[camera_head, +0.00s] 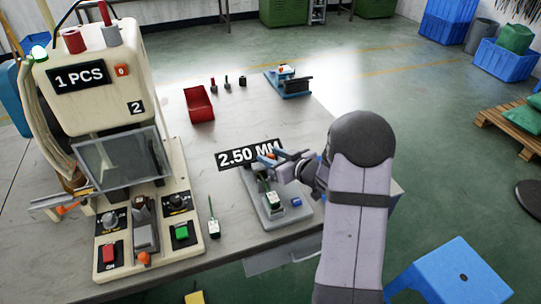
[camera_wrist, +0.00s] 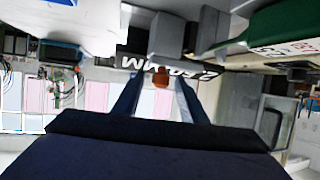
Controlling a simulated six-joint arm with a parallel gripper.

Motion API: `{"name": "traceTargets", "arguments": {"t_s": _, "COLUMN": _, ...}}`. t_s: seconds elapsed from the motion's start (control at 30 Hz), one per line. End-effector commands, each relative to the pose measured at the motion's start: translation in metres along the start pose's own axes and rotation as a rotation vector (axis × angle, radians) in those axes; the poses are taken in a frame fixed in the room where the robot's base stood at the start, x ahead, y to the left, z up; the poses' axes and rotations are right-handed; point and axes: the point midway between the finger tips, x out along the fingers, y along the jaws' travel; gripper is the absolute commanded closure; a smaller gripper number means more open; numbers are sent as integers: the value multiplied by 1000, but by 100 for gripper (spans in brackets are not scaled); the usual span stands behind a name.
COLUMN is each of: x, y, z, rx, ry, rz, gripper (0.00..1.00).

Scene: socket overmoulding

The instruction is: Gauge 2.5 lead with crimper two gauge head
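The crimper (camera_head: 108,90) stands at the left, marked "1 PCS" and "2". The gauge (camera_head: 252,203) with a "2.50 MM" sign (camera_head: 235,156) stands on the table to its right. A green and white lead piece (camera_head: 268,197) is at the gauge; whether it is seated is unclear. A similar piece (camera_head: 213,226) stands on the table between crimper and gauge. My gripper (camera_head: 277,157) is above the gauge by the sign. In the wrist view its blue fingers (camera_wrist: 158,82) are apart, with an orange part (camera_wrist: 161,79) between or beyond them; contact is not visible.
A red bin (camera_head: 199,104), several small dark-handled items (camera_head: 228,82) and a blue fixture (camera_head: 289,82) stand at the back of the table. A blue stool (camera_head: 455,275) stands at the front right. The tabletop between bin and sign is clear.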

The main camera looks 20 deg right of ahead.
Motion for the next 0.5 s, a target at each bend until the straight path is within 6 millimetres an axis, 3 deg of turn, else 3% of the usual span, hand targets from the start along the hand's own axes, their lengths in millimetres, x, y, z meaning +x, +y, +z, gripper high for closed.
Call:
{"name": "traceTargets", "arguments": {"t_s": 0.4, "x": 9, "y": 0, "z": 0, "rx": 0, "ry": 0, "rz": 1, "gripper": 62}}
{"name": "traceTargets", "arguments": {"t_s": 0.43, "x": 9, "y": 0, "z": 0, "rx": 0, "ry": 0, "rz": 1, "gripper": 64}}
{"name": "traceTargets", "arguments": {"t_s": 0.5, "x": 9, "y": 0, "z": 0, "rx": 0, "ry": 0, "rz": 1, "gripper": 81}}
